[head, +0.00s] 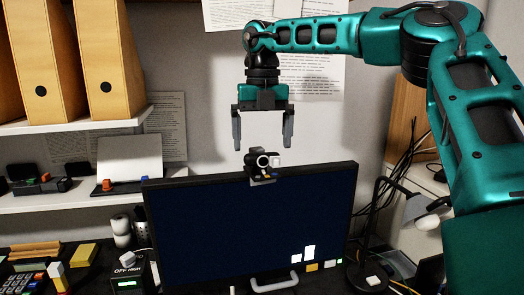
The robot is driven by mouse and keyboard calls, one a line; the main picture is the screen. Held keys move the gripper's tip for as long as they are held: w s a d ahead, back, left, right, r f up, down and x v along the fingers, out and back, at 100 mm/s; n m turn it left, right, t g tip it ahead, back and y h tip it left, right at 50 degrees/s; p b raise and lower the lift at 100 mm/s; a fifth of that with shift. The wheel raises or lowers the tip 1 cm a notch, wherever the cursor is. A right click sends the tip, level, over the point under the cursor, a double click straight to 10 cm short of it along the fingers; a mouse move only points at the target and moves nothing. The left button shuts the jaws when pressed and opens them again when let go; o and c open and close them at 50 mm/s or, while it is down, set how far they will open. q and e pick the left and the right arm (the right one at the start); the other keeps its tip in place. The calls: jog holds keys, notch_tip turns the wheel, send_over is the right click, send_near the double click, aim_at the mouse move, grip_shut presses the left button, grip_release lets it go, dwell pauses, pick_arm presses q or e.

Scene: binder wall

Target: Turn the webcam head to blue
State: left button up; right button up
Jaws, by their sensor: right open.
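The webcam (263,164) is a small black device with a light ring around its lens, clipped on the top edge of the dark monitor (240,225). Small coloured marks show at its base, too small to read clearly, so I cannot tell which colour the head points to. My right gripper (263,140) hangs above the webcam with its two grey fingers pointing down and spread apart. It is open and empty, with one finger to each side of the webcam and the tips a little above it. My left gripper is not in view.
A desk lamp (405,205) and hanging black cables stand right of the monitor. Shelves with orange binders (108,60) and a white panel (130,160) are at the left. A black box with a knob (127,275) sits at lower left. The wall behind the gripper has papers on it.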

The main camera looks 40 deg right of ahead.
aim_at(262, 152)
jog(key=shift+f, duration=1.65)
jog(key=c, duration=0.9)
jog(key=shift+o, duration=0.2)
jog(key=shift+n, duration=0.4)
jog(key=n, duration=0.2)
jog(key=shift+r+n, duration=0.1)
jog(key=shift+n, duration=2.5)
